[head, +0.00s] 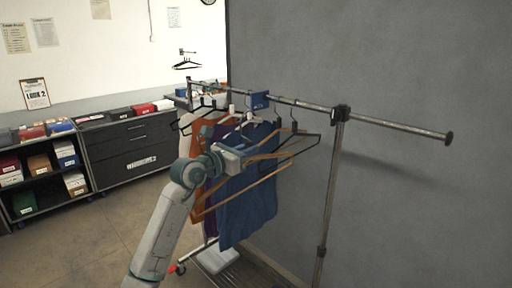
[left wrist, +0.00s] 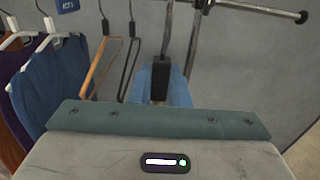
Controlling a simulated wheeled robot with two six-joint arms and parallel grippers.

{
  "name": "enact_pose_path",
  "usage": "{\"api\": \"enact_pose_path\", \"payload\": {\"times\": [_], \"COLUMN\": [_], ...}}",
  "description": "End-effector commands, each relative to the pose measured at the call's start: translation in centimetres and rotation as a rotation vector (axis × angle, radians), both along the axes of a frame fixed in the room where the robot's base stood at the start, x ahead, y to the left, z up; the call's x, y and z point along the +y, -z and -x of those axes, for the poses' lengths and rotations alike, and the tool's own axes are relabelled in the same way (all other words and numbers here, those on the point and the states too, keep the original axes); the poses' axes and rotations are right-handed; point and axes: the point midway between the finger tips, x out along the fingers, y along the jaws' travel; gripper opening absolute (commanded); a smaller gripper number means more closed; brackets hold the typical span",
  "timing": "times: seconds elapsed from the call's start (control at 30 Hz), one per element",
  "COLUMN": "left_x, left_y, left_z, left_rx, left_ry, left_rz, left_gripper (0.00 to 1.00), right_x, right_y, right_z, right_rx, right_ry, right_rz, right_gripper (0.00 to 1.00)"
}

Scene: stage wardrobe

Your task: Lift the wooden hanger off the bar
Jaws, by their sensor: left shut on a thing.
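The wooden hanger (head: 240,195) is tan and bare. In the head view its long lower bar slants in front of the blue garment. My left gripper (head: 247,152) is at the upper part of the hangers, below the rail, and shut on the wooden hanger; its palm hides the grip point. In the left wrist view a metal hook rises from a dark piece (left wrist: 159,82) in front of my palm. A tan hanger (left wrist: 98,65) also shows left of it; I cannot tell if it is the same one. The bar (head: 385,125) runs above. My right gripper is not in view.
A black hanger (head: 311,138) hangs close beside, towards the rack post (head: 331,190). A blue garment (head: 248,205) and an orange one (head: 200,140) hang close by. A blue divider (head: 259,100) sits on the bar. The bar's right end is free, near the grey wall.

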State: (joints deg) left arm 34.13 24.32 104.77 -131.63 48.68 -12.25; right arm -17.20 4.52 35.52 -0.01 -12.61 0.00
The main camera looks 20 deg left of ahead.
Motion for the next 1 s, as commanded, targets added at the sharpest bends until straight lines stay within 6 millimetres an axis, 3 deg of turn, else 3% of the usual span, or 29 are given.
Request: {"api": "enact_pose_path", "payload": {"times": [0.57,1.0], "left_x": [2.7,4.7], "left_y": [0.1,0.4], "left_z": [6.5,11.4], "left_rx": [0.001,0.001], "left_ry": [0.001,-0.001], "left_rz": [-0.006,-0.009], "left_gripper": [0.00,0.00], "right_x": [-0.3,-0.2], "right_y": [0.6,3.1], "right_z": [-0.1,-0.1], "right_rx": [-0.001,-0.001], "right_ry": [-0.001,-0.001], "right_rz": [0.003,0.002], "right_gripper": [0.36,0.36]}}
